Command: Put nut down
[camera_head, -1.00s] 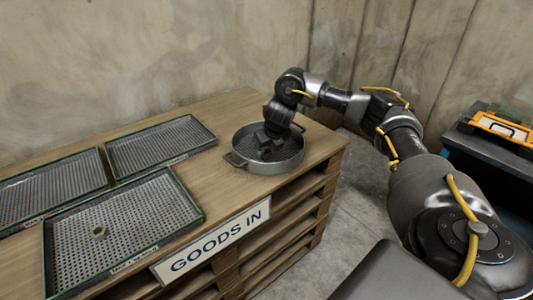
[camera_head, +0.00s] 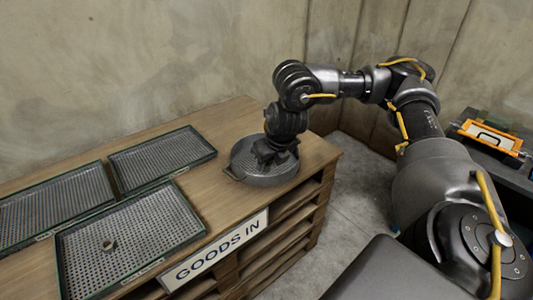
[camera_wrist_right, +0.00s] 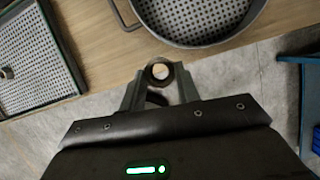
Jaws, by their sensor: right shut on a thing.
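My right gripper (camera_head: 272,158) is over the round metal pan (camera_head: 240,177), pointing down. In the right wrist view the gripper (camera_wrist_right: 160,82) is shut on a metal nut (camera_wrist_right: 160,71), held between the fingertips. The pan (camera_wrist_right: 196,43), with its perforated floor, shows beyond the fingers there. The held nut is hidden in the head view. Another nut (camera_head: 108,244) lies on the front perforated tray (camera_head: 150,232); it also shows at the left of the right wrist view (camera_wrist_right: 7,72). My left gripper is out of view.
Two more perforated trays, a back one (camera_head: 160,152) and a left one (camera_head: 50,206), lie on the wooden bench (camera_head: 222,127). A GOODS IN sign (camera_head: 215,250) is on its front edge. An orange case (camera_head: 490,137) stands at the right.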

